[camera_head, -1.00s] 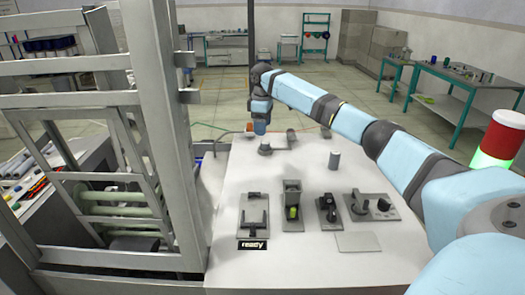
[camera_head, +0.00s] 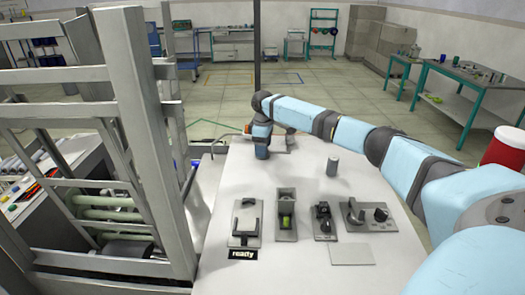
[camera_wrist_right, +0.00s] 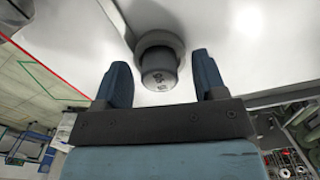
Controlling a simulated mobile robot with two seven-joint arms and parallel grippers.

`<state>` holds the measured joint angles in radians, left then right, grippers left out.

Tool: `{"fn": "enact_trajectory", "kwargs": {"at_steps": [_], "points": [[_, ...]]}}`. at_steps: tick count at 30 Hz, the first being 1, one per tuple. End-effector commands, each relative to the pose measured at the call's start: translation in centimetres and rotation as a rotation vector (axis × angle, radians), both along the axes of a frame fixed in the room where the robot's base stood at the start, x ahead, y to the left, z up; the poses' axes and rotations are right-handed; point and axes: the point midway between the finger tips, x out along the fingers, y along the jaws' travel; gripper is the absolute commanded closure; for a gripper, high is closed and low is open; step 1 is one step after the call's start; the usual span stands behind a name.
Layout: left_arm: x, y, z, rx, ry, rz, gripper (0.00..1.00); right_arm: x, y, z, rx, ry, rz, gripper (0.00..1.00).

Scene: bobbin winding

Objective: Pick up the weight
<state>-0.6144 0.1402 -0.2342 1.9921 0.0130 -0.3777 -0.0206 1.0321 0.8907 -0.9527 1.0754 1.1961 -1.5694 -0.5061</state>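The weight (camera_wrist_right: 159,72) is a small grey cylinder with blurred markings on its end, in the right wrist view. It sits at a darker grey round collar on the white table. My right gripper (camera_wrist_right: 155,82) is open, with one dark blue finger on each side of the weight and a gap to each. In the head view my right gripper (camera_head: 262,152) points down at the far left part of the table and hides the weight. My left gripper is not in view.
Several small devices stand in a row nearer me, with a "ready" sign (camera_head: 243,254) in front. A tall metal frame (camera_head: 155,140) rises at the left. A red and white lamp (camera_head: 505,148) is at the right.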

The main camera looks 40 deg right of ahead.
Motion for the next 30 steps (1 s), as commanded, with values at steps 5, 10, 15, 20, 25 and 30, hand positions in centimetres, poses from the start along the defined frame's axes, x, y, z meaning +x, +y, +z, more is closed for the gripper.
{"fn": "enact_trajectory", "kwargs": {"at_steps": [5, 10, 15, 20, 25, 30], "points": [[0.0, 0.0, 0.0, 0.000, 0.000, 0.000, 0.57, 0.0, 0.0, 0.0, 0.000, 0.000, 0.000, 0.77], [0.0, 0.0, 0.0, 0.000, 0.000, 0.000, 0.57, 0.0, 0.0, 0.1, 0.001, -0.001, 0.000, 0.89], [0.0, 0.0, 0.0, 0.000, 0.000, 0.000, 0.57, 0.0, 0.0, 0.2, 0.001, -0.001, 0.000, 0.89], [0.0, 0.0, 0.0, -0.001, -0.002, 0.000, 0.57, 0.1, 0.0, 1.0, 0.001, -0.003, 0.000, 0.89], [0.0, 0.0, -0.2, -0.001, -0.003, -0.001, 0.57, 0.1, 0.0, 3.4, 0.001, -0.004, 0.000, 0.89], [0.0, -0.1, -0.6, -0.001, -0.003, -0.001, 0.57, 0.1, 0.0, 7.5, 0.001, -0.005, 0.000, 0.89]]}}
